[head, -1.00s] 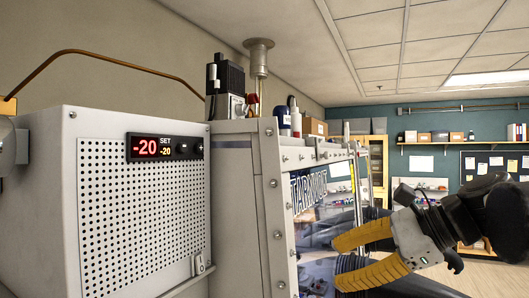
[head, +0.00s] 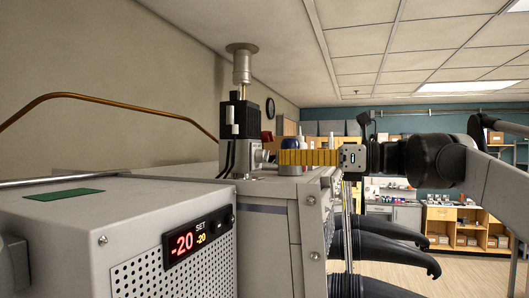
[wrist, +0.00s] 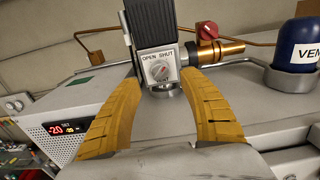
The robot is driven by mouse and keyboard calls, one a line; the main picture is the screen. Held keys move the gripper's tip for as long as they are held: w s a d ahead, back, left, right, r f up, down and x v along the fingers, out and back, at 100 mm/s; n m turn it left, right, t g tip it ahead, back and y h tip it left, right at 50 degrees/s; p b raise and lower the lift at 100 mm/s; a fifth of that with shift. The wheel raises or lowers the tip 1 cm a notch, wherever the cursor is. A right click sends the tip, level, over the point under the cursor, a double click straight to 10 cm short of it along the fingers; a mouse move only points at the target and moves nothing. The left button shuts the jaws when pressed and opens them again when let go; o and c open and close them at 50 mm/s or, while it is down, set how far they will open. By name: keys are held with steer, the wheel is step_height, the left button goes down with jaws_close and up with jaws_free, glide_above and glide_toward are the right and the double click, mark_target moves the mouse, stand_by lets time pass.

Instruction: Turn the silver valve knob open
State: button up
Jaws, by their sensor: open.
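The silver valve knob (wrist: 160,71) sits on the front of a light grey valve box (wrist: 149,58) marked OPEN SHUT, in the middle of the wrist view. Its pointer line is tilted. In the head view the valve box (head: 241,159) stands on top of the glove box, under a black block. My gripper (wrist: 160,80) is open, with one yellow finger on each side of the knob. The fingertips look near the box's lower sides, and I cannot tell how far short of the knob they are. In the head view my gripper (head: 281,157) points left towards the box.
A red knob (wrist: 207,29) on a brass pipe is right of the valve box. A blue-capped vessel (wrist: 299,42) stands further right. The freezer unit (head: 75,225) showing -20 is at lower left. Black gloves (head: 385,245) hang from the glove box front.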

mark_target(267, 153)
steer(key=shift+p+x, duration=0.4)
steer(key=shift+x, duration=2.35)
steer(key=shift+s+d, duration=0.1)
steer(key=shift+d, duration=0.1)
jaws_close()
steer(key=shift+n, duration=0.3)
steer(key=n, duration=0.3)
steer(key=shift+n+p, duration=0.3)
steer(key=shift+p, duration=0.1)
steer(key=n, duration=0.4)
steer(key=shift+n, duration=0.3)
steer(key=n+p, duration=0.1)
steer(key=n, duration=0.3)
steer(key=shift+n, duration=2.5)
